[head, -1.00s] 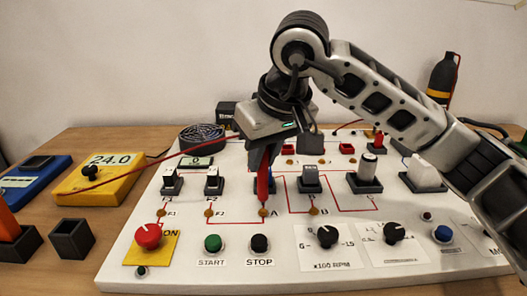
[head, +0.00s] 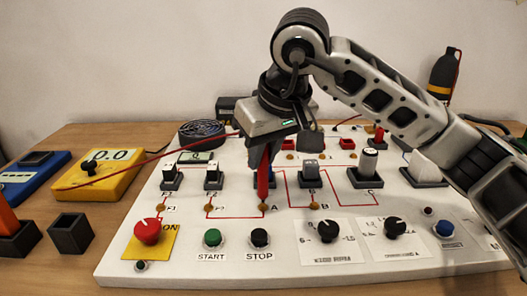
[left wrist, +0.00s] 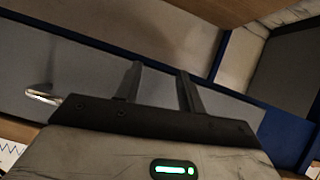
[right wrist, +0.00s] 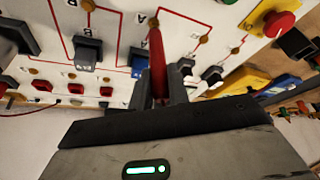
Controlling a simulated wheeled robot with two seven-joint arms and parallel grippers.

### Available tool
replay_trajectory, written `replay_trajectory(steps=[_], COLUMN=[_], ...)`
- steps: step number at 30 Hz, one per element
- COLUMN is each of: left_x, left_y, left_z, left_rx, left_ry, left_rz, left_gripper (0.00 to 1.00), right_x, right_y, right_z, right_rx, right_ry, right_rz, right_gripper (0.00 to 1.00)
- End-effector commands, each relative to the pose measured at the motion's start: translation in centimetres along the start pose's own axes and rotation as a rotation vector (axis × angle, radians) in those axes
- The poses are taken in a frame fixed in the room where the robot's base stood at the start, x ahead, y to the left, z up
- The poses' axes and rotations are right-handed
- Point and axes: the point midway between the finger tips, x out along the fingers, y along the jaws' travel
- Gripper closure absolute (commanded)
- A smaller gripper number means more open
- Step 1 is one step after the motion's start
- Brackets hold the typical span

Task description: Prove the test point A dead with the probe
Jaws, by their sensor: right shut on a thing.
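My right gripper (head: 262,152) is shut on the red probe (head: 263,185) and holds it upright, tip down, over the white panel. The probe's tip is at test point A (head: 263,208) and appears to touch it. The right wrist view also shows the probe (right wrist: 156,62) between the fingers, its tip by the letter A. A red lead runs from the probe to the yellow meter (head: 122,184), whose display reads 0.0. My left gripper (left wrist: 157,85) shows only in its wrist view, open and empty.
The white panel (head: 180,272) carries switches, knobs and buttons close around the probe. The red knob (head: 147,231) stands at front left, the START button (head: 212,238) and STOP button (head: 260,238) in front. A blue device (head: 32,170) and an empty dark holder (head: 71,233) are at left.

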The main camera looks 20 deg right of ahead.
Motion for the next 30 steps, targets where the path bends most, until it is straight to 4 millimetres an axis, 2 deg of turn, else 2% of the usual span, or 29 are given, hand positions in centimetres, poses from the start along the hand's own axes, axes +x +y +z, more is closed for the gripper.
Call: replay_trajectory(steps=[2,5,24,30], left_x=[-0.1,-0.3,-2.6,-3.0], left_y=[0.0,0.1,0.7,0.8], left_z=[0.3,-0.2,-4.6,-5.6], left_rx=[0.002,0.001,0.000,-0.002], left_ry=[-0.009,-0.006,0.001,0.014], left_rz=[0.002,0.001,-0.001,0.000], left_gripper=[0.61,0.61,0.61,0.61], right_x=[-0.1,-0.7,-6.6,-7.5], right_y=[0.0,0.0,0.0,0.0], right_z=[-0.1,-0.3,-2.8,-3.1], right_rx=[0.000,0.000,0.000,0.000], right_ry=[0.001,0.001,0.000,-0.001], right_rz=[0.000,0.000,0.000,0.000], right_gripper=[1.00,1.00,1.00,1.00])
